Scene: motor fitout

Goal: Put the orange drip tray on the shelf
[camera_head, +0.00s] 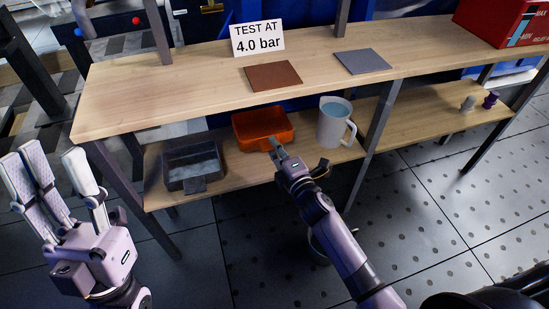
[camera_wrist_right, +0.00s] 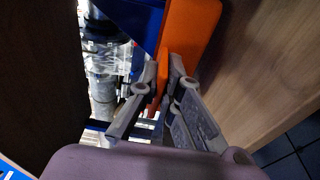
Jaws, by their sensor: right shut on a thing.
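The orange drip tray (camera_head: 264,127) is at the lower shelf (camera_head: 225,185), between a grey tray and a white jug. I cannot tell whether its underside touches the shelf board. My right gripper (camera_head: 275,148) is shut on the tray's near edge. In the right wrist view the orange tray (camera_wrist_right: 193,30) runs between the two fingers of my right gripper (camera_wrist_right: 163,75). My left gripper (camera_head: 55,180) is at the left, in front of the shelf's left end, with its fingers spread and empty.
The grey tray (camera_head: 193,160) stands left of the orange one, and the white jug (camera_head: 335,124) of blue liquid stands close right. The upper board (camera_head: 200,85) overhangs, bearing a brown mat (camera_head: 273,76), a grey mat (camera_head: 362,61) and a sign (camera_head: 258,39). A metal post (camera_head: 380,118) stands right of the jug.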

